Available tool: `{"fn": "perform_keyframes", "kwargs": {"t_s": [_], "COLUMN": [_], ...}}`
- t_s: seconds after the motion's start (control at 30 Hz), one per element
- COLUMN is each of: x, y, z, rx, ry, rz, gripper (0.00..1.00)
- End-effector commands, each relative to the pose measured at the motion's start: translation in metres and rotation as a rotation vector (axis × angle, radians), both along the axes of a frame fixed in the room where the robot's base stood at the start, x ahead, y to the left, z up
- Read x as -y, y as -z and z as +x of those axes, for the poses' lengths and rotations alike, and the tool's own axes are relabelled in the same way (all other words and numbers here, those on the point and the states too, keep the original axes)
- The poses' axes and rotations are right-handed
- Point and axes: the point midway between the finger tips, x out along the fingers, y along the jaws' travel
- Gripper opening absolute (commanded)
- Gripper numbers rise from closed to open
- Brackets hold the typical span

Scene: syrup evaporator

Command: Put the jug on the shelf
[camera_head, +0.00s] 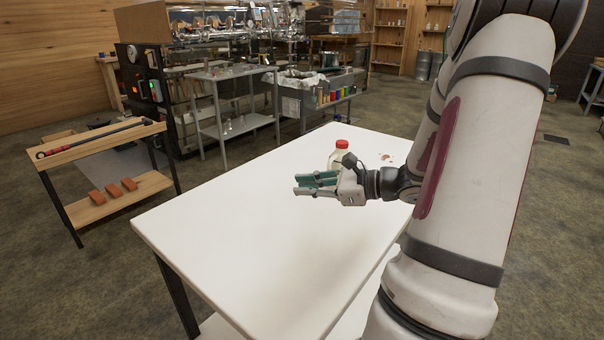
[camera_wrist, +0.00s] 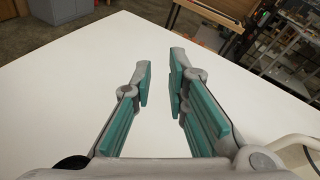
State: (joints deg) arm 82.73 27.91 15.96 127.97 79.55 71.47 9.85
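A pale curved shape (camera_wrist: 295,143) at the right edge of that view may be part of the jug; I cannot tell. Wooden shelves (camera_head: 390,28) stand against the back wall; which shelf the task names is not clear.
A low wooden bench (camera_head: 95,142) with a dark bar and several reddish blocks stands at left. A grey metal table (camera_head: 230,72) and the evaporator (camera_head: 160,85) are behind. Much of the white tabletop is clear. Open floor lies between the furniture.

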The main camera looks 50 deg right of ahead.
Motion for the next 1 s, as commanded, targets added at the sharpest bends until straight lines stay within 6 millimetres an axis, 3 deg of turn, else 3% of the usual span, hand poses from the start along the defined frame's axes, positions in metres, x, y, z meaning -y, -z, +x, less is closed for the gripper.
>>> {"fn": "perform_keyframes", "kwargs": {"t_s": [0.03,0.1,0.2,0.3,0.47,0.8,1.0], "x": [0.035,0.073,0.116,0.143,0.159,0.166,0.168], "y": [0.019,0.033,0.05,0.06,0.066,0.066,0.066], "z": [-0.009,-0.021,-0.042,-0.058,-0.061,-0.002,0.015], "rx": [0.033,0.078,0.134,0.175,0.2,0.201,0.199], "ry": [0.115,0.245,0.393,0.488,0.543,0.543,0.544], "rz": [0.075,0.156,0.244,0.298,0.328,0.327,0.327], "gripper": [0.15,0.15,0.15,0.15,0.15,0.15,0.15]}}
